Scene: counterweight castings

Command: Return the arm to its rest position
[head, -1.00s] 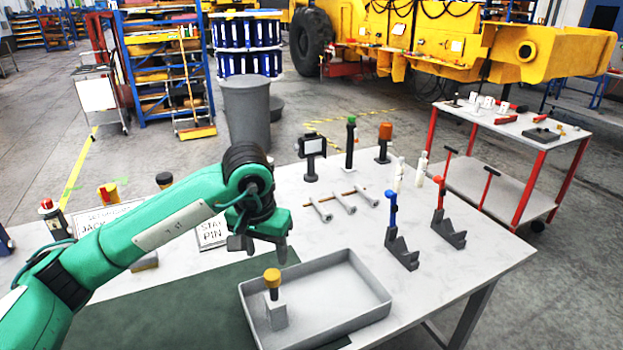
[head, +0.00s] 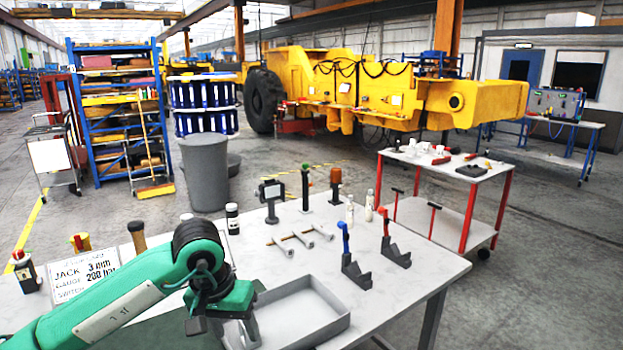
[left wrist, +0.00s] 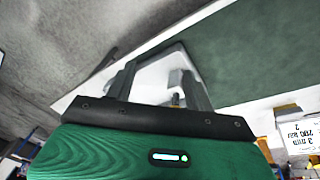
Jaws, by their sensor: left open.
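My left gripper (head: 222,330) is low in the head view, at the end of the green arm from the left. Its fingers are apart and appear empty. It is over the left part of a grey tray (head: 338,324) and hides that part. In the left wrist view my left gripper (left wrist: 160,68) shows its two dark fingers spread, with the pale tray (left wrist: 152,80) beyond them. My right gripper is in neither view.
A sign (head: 88,272) and a wooden-handled tool (head: 137,237) stand at left. A red-legged cart (head: 435,200) stands beyond the table.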

